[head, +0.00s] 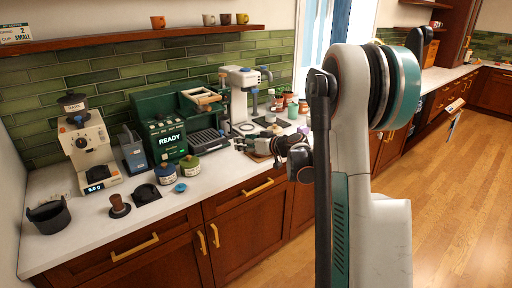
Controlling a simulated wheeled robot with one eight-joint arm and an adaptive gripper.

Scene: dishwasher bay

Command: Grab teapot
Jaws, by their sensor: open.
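I cannot make out a teapot for certain in the head view. My gripper (240,145) is small and dark in this view, over the counter in front of the espresso machine area. It points left, and its fingers look apart with nothing seen between them. My arm covers the right-hand part of the counter, so things behind it are hidden.
Cups (242,18) stand on the shelf. The wooden floor (455,215) at right is clear.

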